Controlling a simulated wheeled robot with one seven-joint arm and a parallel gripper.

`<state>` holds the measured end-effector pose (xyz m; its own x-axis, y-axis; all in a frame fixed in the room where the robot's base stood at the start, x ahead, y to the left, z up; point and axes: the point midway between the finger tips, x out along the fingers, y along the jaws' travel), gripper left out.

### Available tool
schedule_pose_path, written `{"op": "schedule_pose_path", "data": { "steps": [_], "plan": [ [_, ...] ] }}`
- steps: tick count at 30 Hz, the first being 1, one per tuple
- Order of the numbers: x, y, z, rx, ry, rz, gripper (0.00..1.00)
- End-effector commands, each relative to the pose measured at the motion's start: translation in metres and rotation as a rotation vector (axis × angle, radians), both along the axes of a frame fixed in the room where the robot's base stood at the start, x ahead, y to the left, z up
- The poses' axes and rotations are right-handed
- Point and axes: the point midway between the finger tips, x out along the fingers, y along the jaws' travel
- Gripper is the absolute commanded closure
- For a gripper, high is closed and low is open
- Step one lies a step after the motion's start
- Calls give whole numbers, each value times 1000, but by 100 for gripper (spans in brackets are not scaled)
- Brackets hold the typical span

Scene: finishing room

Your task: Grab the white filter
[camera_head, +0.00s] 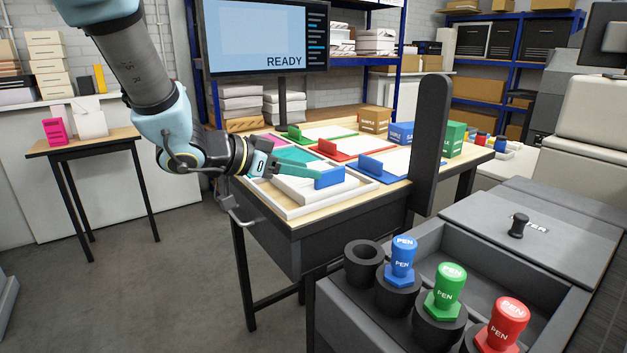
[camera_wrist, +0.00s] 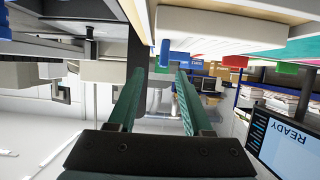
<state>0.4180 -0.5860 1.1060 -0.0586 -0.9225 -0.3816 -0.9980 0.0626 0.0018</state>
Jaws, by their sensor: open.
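No label marks which thing is the white filter. The nearest match is a flat white piece (camera_head: 300,190) with an upright blue handle (camera_head: 329,177), in a white frame at the table's near left corner. My gripper (camera_head: 312,175) reaches in from the left, its fingertips beside the blue handle. In the wrist view the picture is upside down, and my open gripper (camera_wrist: 159,72) shows two teal fingers apart with nothing clearly held. A small blue part (camera_wrist: 165,52) shows between the fingertips. Whether they touch the handle I cannot tell.
Trays with red (camera_head: 343,151), green and teal parts fill the table behind. A dark upright post (camera_head: 431,145) stands at its right. A grey box (camera_head: 480,250) with blue, green and red PEN pieces is at front right. A monitor (camera_head: 265,38) stands behind.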

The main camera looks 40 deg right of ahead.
Motion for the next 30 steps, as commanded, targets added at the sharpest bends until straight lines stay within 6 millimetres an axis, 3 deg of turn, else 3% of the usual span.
{"op": "schedule_pose_path", "data": {
  "steps": [3,11,21,30],
  "plan": [
    [-1,-17,-7,2,1,-1,50],
    [0,-35,-12,2,-1,2,50],
    [1,-74,-26,2,0,3,50],
    [2,-77,-28,1,-2,6,51]
  ]
}}
